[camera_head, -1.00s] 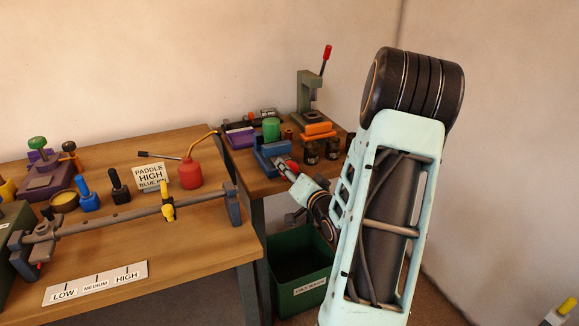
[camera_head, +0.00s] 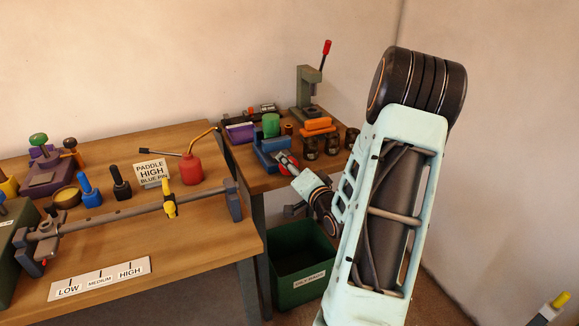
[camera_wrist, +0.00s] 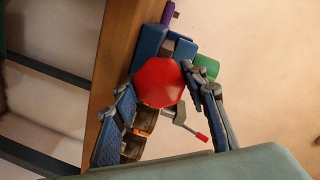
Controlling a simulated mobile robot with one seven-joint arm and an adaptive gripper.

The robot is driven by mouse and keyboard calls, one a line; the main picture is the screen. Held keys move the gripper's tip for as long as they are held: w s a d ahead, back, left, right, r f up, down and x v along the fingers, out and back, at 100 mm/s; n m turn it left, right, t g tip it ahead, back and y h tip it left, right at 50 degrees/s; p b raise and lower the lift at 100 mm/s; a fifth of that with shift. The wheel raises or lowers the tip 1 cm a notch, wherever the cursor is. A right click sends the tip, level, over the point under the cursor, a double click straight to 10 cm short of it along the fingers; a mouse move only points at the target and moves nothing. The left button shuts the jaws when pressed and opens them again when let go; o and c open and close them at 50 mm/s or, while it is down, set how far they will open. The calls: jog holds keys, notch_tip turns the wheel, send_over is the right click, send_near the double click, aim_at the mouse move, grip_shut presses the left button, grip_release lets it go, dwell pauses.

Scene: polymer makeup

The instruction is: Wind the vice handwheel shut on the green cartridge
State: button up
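The blue vice (camera_head: 268,155) stands near the front edge of the back bench, and the green cartridge (camera_head: 270,125) is upright at it. The red handwheel (camera_wrist: 160,82) faces the wrist camera, with the vice body (camera_wrist: 149,46) behind it and the cartridge (camera_wrist: 207,66) to its right. My gripper (camera_wrist: 158,80) has one finger on each side of the handwheel, tips close to its rim. Whether both fingers press on the rim cannot be told. In the head view my gripper (camera_head: 290,165) is small and partly covers the handwheel. The jaw faces are hidden.
Orange-topped dark jars (camera_head: 310,147) and a press with a red lever (camera_head: 310,90) stand right of the vice. A purple block (camera_head: 240,132) is behind it. A green bin (camera_head: 302,285) is below. The front bench holds a red oil can (camera_head: 191,172) and a rail.

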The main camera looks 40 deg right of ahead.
jog(key=shift+o, duration=0.6)
jog(key=v, duration=1.2)
